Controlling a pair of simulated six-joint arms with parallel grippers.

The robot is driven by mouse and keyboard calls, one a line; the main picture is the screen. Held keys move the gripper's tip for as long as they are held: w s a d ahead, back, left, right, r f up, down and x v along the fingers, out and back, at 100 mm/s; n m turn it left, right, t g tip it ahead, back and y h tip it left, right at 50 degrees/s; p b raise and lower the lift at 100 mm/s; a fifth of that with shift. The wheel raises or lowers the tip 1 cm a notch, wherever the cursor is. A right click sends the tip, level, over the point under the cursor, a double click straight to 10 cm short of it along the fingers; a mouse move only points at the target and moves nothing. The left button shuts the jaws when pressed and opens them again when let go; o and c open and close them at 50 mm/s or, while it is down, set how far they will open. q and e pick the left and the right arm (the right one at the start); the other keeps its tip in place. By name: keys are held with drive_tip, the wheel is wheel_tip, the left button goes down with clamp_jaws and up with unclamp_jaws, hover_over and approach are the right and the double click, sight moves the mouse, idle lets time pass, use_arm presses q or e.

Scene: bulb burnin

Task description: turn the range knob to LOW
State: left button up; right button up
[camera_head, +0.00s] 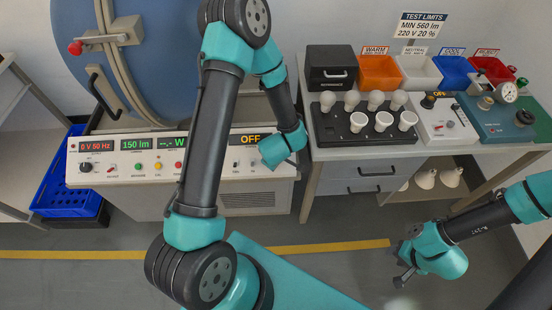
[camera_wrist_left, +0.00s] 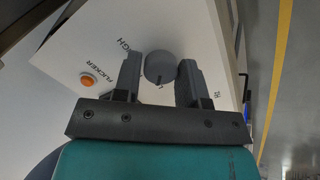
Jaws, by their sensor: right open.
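The grey round range knob (camera_wrist_left: 160,66) sits on a white panel (camera_wrist_left: 95,45) in the left wrist view, with lettering ending in "GH" on its upper left. A dark mark shows on its lower edge. My left gripper (camera_wrist_left: 160,78) has one finger on each side of the knob, very close to it; I cannot tell whether they touch. Lettering right of the knob is mostly hidden by a finger. In the head view my left wrist covers the knob at the console's (camera_head: 235,188) right end. My right gripper (camera_head: 403,266) is open and empty above the floor.
An orange button (camera_wrist_left: 88,81) labelled FLICKER sits left of the knob. The console's displays (camera_head: 95,146) include one reading OFF. A bench on the right holds a bulb rack (camera_head: 342,138), coloured bins (camera_head: 380,73) and a teal instrument board (camera_head: 490,128).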

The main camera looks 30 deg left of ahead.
use_arm(q)
drive_tip(key=o, duration=0.3)
drive_tip(key=shift+o, duration=0.2)
drive_tip(key=v, duration=1.7)
drive_tip(key=shift+r, duration=0.2)
drive_tip(key=shift+f, duration=0.1)
drive_tip(key=s+d+f+m+g+h, duration=0.1)
drive_tip(key=s+f+m+g+h, duration=0.1)
drive_tip(key=f+m, duration=0.5)
drive_tip(key=s+d+f+m+g+h, duration=0.1)
drive_tip(key=s+d+f+m+h, duration=0.1)
drive_tip(key=f+m, duration=0.5)
wheel_tip(320, 180, down, 6)
drive_tip(key=shift+r+g+h, duration=0.15)
drive_tip(key=shift+g+h, duration=0.25)
drive_tip(key=shift+h, duration=0.5)
drive_tip(key=shift+s, duration=0.1)
